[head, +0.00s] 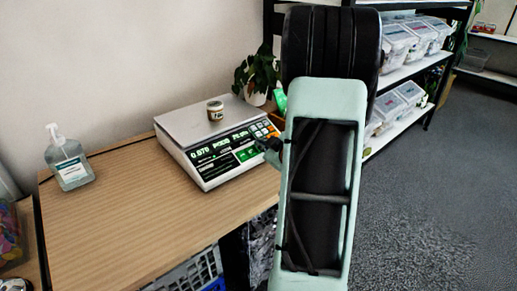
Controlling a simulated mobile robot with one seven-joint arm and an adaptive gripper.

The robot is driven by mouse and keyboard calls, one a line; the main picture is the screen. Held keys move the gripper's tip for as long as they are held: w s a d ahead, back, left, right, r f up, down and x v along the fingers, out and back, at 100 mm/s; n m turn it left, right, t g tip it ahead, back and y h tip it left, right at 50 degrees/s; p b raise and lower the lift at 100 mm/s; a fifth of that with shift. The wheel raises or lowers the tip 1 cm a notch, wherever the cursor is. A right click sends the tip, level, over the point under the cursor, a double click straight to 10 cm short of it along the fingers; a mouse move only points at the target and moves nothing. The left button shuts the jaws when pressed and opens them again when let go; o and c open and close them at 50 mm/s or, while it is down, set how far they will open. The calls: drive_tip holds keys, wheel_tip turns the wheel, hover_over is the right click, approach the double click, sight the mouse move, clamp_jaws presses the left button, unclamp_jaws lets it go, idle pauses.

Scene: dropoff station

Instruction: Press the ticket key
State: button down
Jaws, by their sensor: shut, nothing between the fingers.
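A white and grey scale (172,131) with a lit green display stands on the wooden table. A small jar (215,110) sits upright on its weighing plate. Coloured keys (264,130) show at the right end of its front panel, and a green patch (246,154) lies below them. The lettering is too small to tell which is the ticket key. The dark tip of my gripper (264,144) is shut and empty, in front of the panel's right end. I cannot tell whether it touches a key. My arm hides the area just right of the panel.
A clear pump bottle (73,165) stands at the table's (125,215) left. A potted plant (254,75) is behind the scale. Shelves with lidded clear boxes (397,42) stand behind my arm. The table's front left is clear. A crate (190,275) is below its front edge.

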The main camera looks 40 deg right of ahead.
drive_tip(key=shift+w+f+b, duration=0.15)
drive_tip(key=shift+f+b, duration=0.25)
idle(0.4)
idle(0.4)
drive_tip(key=shift+s+r+p, duration=0.35)
drive_tip(key=shift+r+p, duration=0.25)
drive_tip(key=shift+r, duration=0.15)
drive_tip(key=shift+s+d+r+p, duration=0.1)
drive_tip(key=shift+s+r+p, duration=0.25)
drive_tip(key=shift+r+p, duration=0.35)
drive_tip(key=shift+s+a+r+p, duration=0.1)
drive_tip(key=shift+s+r+p, duration=0.2)
drive_tip(key=shift+r+p, duration=0.4)
drive_tip(key=shift+s+d+r+p, duration=0.1)
drive_tip(key=shift+s+r+p, duration=0.35)
drive_tip(key=shift+r, duration=0.45)
drive_tip(key=shift+w, duration=0.15)
